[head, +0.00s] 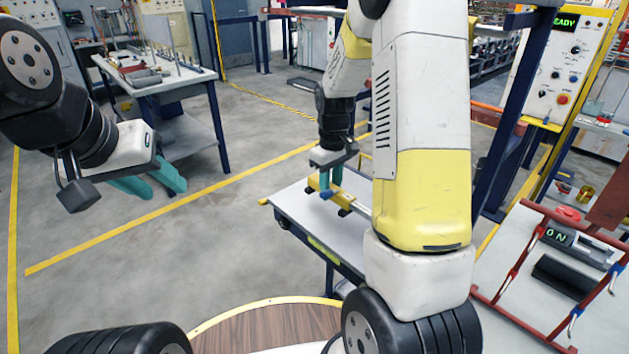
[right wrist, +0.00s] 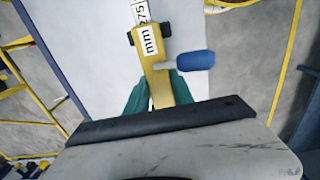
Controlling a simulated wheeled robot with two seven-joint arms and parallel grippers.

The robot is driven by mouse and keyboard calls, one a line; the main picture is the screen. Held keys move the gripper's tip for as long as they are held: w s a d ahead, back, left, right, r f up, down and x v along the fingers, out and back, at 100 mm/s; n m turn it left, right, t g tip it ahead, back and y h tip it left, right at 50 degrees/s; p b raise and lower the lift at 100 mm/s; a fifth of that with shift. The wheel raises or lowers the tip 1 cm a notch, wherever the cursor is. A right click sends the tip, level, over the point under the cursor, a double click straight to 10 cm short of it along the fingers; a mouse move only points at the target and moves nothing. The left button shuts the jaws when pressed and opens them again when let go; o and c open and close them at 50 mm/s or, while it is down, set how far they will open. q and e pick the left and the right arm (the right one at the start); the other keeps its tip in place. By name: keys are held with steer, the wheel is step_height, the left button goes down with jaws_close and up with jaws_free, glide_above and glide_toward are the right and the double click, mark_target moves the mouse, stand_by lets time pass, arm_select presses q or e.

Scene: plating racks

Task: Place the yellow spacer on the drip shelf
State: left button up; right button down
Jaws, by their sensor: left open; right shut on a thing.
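The yellow spacer (right wrist: 153,65) is a yellow bar with a white label reading "mm" and dark pieces near its far end. My right gripper (right wrist: 153,92) is shut on it, a teal finger on each side. In the head view the spacer (head: 316,186) and right gripper (head: 328,176) are over a pale-topped bench (head: 300,215); I cannot tell whether the spacer touches the top. A blue knob (right wrist: 195,65) sticks out beside the spacer. My left gripper (head: 158,186) is open and empty, above the floor at left. Which surface is the drip shelf is unclear.
A worktable (head: 180,75) with racks and parts stands at the back left. A control panel (head: 560,75) stands behind. The floor at left is clear.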

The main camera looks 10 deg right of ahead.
steer(key=w, duration=0.1)
steer(key=w+a, duration=0.1)
steer(key=w, duration=0.1)
steer(key=shift+w+f, duration=0.1)
steer(key=shift+f, duration=1.8)
steer(key=shift+f, duration=0.15)
steer(key=c, duration=1.1)
jaws_free()
